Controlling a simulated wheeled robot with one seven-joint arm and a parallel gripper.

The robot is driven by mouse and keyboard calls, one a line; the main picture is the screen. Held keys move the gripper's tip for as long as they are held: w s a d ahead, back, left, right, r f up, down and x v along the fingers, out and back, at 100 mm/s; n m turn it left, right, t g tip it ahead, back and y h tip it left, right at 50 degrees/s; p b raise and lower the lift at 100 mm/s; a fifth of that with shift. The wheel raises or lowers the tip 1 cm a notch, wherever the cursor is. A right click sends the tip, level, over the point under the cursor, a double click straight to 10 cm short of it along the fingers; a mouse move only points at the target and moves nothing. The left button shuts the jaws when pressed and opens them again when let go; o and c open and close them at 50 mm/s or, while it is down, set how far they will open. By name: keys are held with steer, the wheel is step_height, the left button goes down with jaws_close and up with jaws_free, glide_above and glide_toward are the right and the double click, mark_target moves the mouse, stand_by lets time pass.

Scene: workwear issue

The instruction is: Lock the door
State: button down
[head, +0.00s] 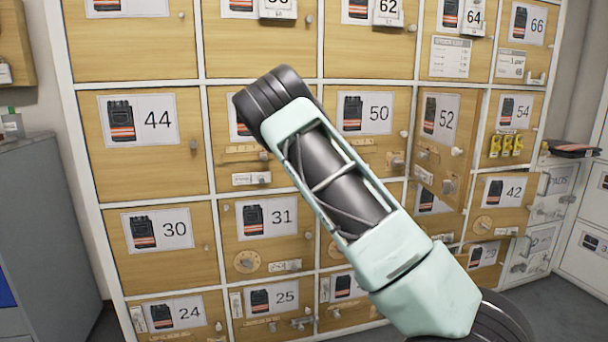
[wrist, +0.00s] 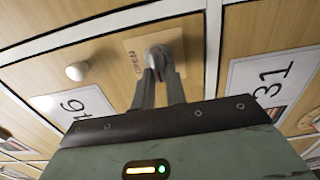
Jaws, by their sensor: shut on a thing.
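In the wrist view, my gripper (wrist: 159,75) is shut on a grey turn knob (wrist: 162,49) on a pale wooden locker door (wrist: 112,82). The knob sits on a small plate (wrist: 134,66) where the word OPEN shows; the rest of the plate is hidden. A white round pull knob (wrist: 76,72) is on the same door. Its label (wrist: 66,108) is partly cut off by my gripper and seems to read 46. The door looks flat in its frame. In the head view my arm hides the gripper and the knob.
Locker door 31 (head: 264,224) is beside the gripped door in the wrist view. Door 52 (head: 441,118) stands ajar in the head view. A grey cabinet (head: 50,220) stands at the left. Dark folded clothing (head: 573,148) lies on low lockers at the right.

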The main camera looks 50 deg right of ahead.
steer(key=c, duration=1.4)
jaws_free()
steer(key=shift+c, duration=0.2)
steer(key=p+v, duration=0.1)
steer(key=v, duration=1.6)
steer(key=shift+s+p, duration=0.2)
steer(key=shift+p, duration=0.2)
